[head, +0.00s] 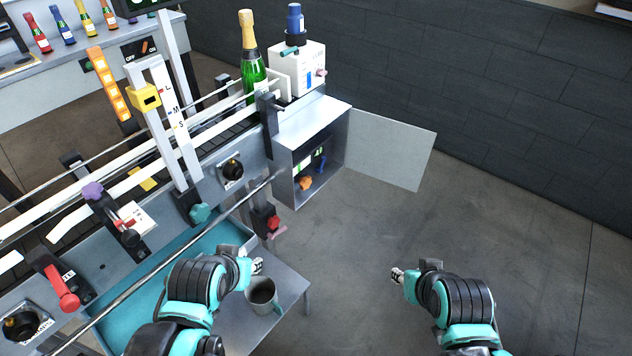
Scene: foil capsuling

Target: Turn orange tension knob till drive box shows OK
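The grey drive box (283,181) hangs at the right end of the conveyor, with its door (391,149) swung wide open to the right. Inside, low down, is the small orange tension knob (305,183). A blue part and small panels with green marks sit beside and above it; any OK reading is too small to make out. My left gripper (257,266) is below and left of the box, near a grey mug, apart from the knob. My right gripper (397,275) is over open floor, below and right of the box. Neither visibly holds anything; their finger gaps are unclear.
A grey mug (262,295) stands on the low table by my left gripper. A green bottle (252,70) stands on the conveyor. The floor (370,230) below the open door is clear.

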